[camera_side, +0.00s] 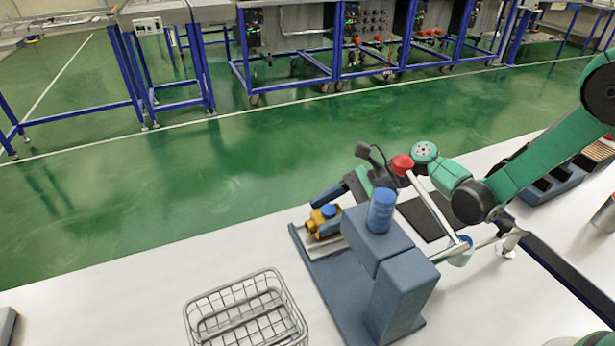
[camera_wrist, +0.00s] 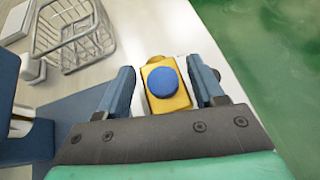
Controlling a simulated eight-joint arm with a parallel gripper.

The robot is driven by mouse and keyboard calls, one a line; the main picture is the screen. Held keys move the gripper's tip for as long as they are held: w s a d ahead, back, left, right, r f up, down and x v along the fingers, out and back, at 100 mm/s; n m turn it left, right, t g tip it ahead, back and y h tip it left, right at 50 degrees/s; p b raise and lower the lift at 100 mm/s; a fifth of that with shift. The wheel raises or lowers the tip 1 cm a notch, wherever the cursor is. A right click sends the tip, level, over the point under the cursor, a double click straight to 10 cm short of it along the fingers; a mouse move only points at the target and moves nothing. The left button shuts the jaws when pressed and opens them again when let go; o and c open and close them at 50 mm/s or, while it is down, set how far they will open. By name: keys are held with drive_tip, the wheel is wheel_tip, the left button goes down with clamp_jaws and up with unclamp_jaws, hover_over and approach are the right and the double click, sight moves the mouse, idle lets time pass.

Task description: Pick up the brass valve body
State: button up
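The brass valve body (camera_side: 328,224) is a small yellow block with a blue round cap. It sits at the left end of a blue-grey fixture (camera_side: 335,285), by a pale metal strip. In the wrist view the valve body (camera_wrist: 167,103) lies between the two blue fingers of my gripper (camera_wrist: 161,68). The fingers look open, one on each side, with a narrow gap on the left; contact on the right cannot be told. In the side view one finger (camera_side: 328,195) shows just behind the valve body; the other is not clearly seen.
A wire basket (camera_side: 245,312) stands left of the fixture. Tall blue-grey blocks (camera_side: 400,290) with a blue cylinder (camera_side: 381,210) rise close to the valve body. A red knob (camera_side: 402,164) tops a pale rod. A black mat (camera_side: 430,217) lies behind.

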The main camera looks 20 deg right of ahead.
clamp_jaws()
drive_tip(key=shift+r, duration=0.15)
